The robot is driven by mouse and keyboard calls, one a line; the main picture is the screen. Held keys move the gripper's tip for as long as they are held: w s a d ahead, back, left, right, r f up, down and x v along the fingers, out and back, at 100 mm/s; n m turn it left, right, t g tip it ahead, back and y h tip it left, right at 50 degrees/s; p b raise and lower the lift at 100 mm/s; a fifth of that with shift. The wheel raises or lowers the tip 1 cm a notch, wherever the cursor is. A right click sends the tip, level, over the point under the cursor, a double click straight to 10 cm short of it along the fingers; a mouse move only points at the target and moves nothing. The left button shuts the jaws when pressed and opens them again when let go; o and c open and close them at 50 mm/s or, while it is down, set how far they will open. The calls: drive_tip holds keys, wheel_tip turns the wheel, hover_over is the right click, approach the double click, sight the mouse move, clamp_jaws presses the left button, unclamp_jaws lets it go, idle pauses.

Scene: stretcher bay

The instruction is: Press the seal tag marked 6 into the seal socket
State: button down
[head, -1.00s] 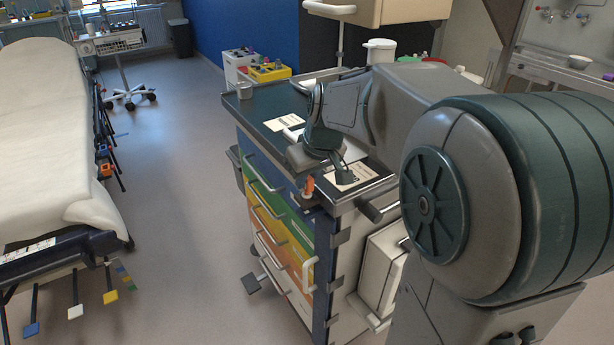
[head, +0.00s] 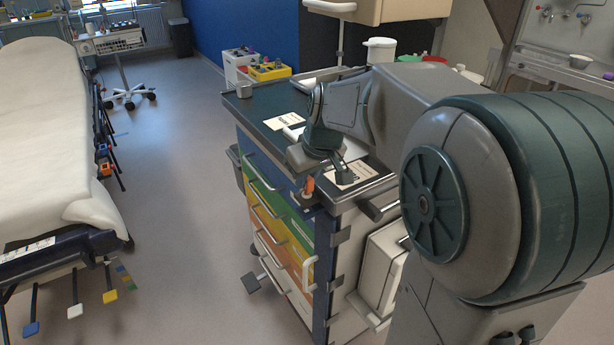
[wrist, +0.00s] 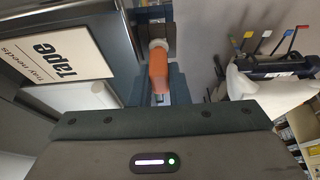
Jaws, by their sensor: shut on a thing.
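An orange seal tag (wrist: 158,72) with a pale round end (wrist: 158,45) sits between the fingers of my gripper (wrist: 160,92) in the wrist view. My gripper is shut on it. In the head view the orange tag (head: 308,186) shows at the near front corner of the cart, just below my gripper hand. No number can be read on it. The pale end points toward a dark bracket (wrist: 154,14) on the cart's edge. I cannot make out the seal socket clearly or tell whether the tag touches it.
The drawer cart (head: 268,112) carries printed cards, one reading "Tape" (wrist: 62,52), on its dark top. A stretcher (head: 50,140) stands at the left, with open floor (head: 185,190) between. Yellow and white bins (head: 268,72) stand behind the cart.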

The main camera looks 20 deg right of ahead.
drive_tip(key=shift+f+b, duration=0.85)
drive_tip(key=shift+f, duration=0.15)
idle(0.8)
drive_tip(key=c, duration=1.3)
unclamp_jaws()
drive_tip(key=shift+a, duration=0.1)
drive_tip(key=shift+d+r, duration=0.1)
drive_tip(key=shift+d, duration=0.1)
drive_tip(key=shift+d, duration=0.1)
drive_tip(key=shift+c, duration=1.3)
drive_tip(key=shift+o, duration=0.4)
